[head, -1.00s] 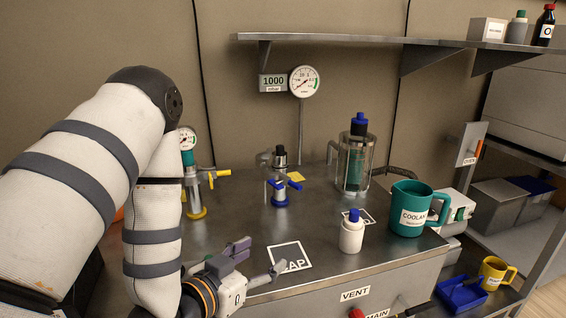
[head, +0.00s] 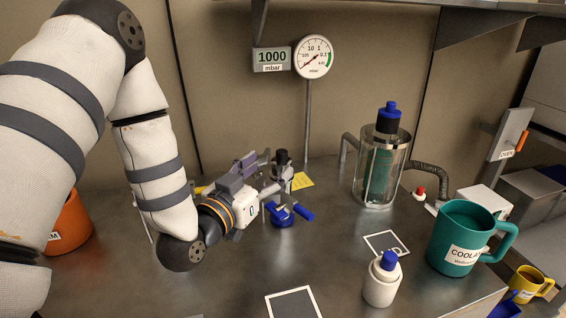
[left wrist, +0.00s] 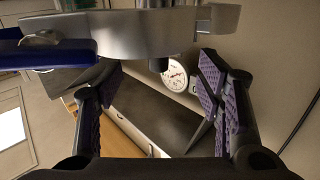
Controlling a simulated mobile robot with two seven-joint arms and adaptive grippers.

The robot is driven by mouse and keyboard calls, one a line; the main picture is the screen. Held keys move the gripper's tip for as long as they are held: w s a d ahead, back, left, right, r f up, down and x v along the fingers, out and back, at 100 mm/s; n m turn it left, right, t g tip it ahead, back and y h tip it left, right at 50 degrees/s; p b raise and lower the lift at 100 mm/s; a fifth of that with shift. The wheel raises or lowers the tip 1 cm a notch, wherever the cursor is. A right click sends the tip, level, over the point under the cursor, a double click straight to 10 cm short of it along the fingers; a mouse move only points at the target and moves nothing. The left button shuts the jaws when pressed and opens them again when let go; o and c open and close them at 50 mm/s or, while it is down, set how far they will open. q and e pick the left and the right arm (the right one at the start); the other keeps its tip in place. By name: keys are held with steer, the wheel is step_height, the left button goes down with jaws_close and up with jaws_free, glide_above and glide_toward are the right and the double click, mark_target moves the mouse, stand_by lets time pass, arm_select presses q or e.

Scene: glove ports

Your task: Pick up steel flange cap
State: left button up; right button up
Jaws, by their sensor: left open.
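A steel fitting with a black top (head: 283,178), which looks like the flange cap, stands at the back of the bench in the head view. A blue wing clamp (head: 290,213) sits in front of it. My left gripper (head: 267,172) is open at the left of the fitting, its fingers overlapping it in the picture. In the left wrist view a large steel ring (left wrist: 125,38) with a blue lever (left wrist: 45,55) is close above the two spread fingers (left wrist: 150,100). Nothing is between the fingertips. Contact cannot be told. My right gripper is out of view.
A glass vessel (head: 405,165) with a blue top stands to the right, with a teal coolant mug (head: 452,245) and a white bottle (head: 382,285) nearer. A printed square (head: 292,290) lies at the front. An orange container (head: 70,222) is left. A shelf overhangs the upper right.

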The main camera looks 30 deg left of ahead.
mark_target(279, 159)
arm_select(q)
steer(key=w, duration=0.6)
steer(key=shift+a+r, duration=0.1)
steer(key=shift+r, duration=0.05)
jaws_close()
